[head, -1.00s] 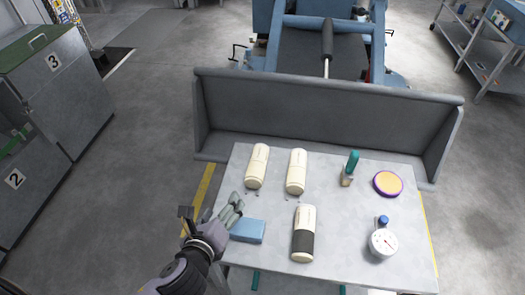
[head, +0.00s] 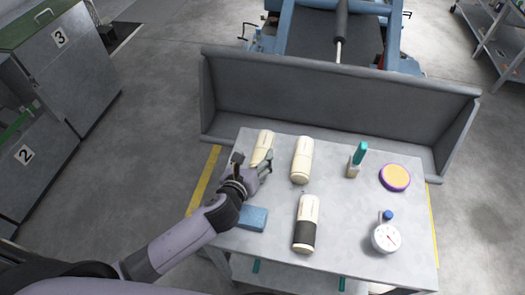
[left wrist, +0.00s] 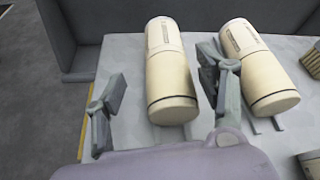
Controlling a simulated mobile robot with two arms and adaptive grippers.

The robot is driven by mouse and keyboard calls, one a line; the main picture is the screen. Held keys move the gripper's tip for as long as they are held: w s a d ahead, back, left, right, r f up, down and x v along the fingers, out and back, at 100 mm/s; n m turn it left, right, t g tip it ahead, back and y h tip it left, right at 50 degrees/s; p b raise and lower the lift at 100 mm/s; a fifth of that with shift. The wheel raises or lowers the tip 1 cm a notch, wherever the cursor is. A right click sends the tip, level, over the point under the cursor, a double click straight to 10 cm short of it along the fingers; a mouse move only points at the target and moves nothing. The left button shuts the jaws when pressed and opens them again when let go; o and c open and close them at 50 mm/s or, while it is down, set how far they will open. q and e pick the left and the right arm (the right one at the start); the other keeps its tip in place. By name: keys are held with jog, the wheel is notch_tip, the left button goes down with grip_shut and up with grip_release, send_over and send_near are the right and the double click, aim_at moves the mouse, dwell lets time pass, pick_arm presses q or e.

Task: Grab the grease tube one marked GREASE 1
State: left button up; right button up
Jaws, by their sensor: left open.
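Two cream grease tubes lie side by side at the table's back left: the left tube (head: 264,143) and the middle tube (head: 302,160). A third tube with a dark band (head: 305,222) lies nearer the front. Their print is too small to read, so I cannot tell which is marked GREASE 1. My left gripper (head: 254,161) is open at the near end of the left tube and partly hides it. In the left wrist view, the left tube (left wrist: 170,70) lies between the spread fingers (left wrist: 163,84), and the middle tube (left wrist: 258,65) is just right of them.
A blue block (head: 252,218) lies below my left gripper. A grey panel (head: 330,100) rises behind the table (head: 345,205).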

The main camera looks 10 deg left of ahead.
aim_at(262, 150)
pick_arm(q)
jog(key=x, duration=0.4)
jog(key=shift+d+r, duration=0.1)
jog(key=shift+d, duration=0.2)
jog(key=shift+w+f, duration=0.3)
jog(key=shift+w, duration=0.3)
jog(key=shift+c, duration=0.2)
jog(key=c, duration=1.2)
